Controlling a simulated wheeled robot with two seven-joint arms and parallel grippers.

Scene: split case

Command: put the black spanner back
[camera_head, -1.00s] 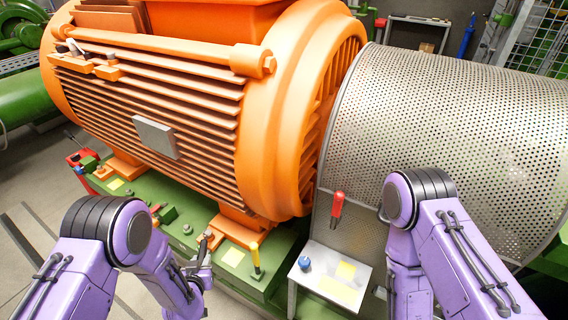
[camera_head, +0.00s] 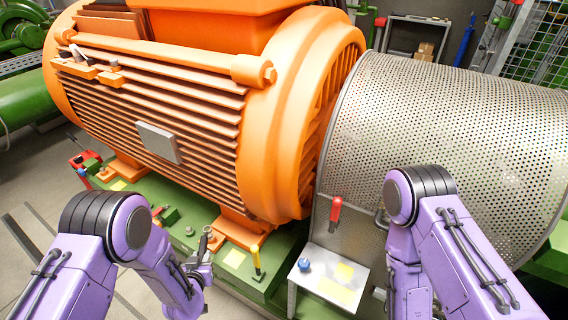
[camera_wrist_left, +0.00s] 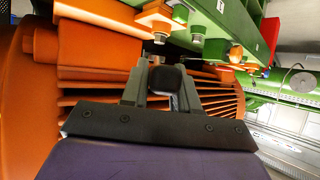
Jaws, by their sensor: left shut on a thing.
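My left gripper (camera_head: 203,258) is low at the front of the orange motor, above the green base. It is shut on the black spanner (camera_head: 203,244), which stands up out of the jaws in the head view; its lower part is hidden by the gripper. In the left wrist view the gripper (camera_wrist_left: 163,88) shows its two grey fingers with a dark piece of the spanner (camera_wrist_left: 166,78) between them. My right arm comes in from the right, but its gripper is not visible.
The orange motor (camera_head: 150,88) stands on the green base (camera_head: 190,232), with bolted feet. A small grey table (camera_head: 318,282) holds a blue knob (camera_head: 304,265). A red handle (camera_head: 336,212) is beside the perforated guard (camera_head: 440,130).

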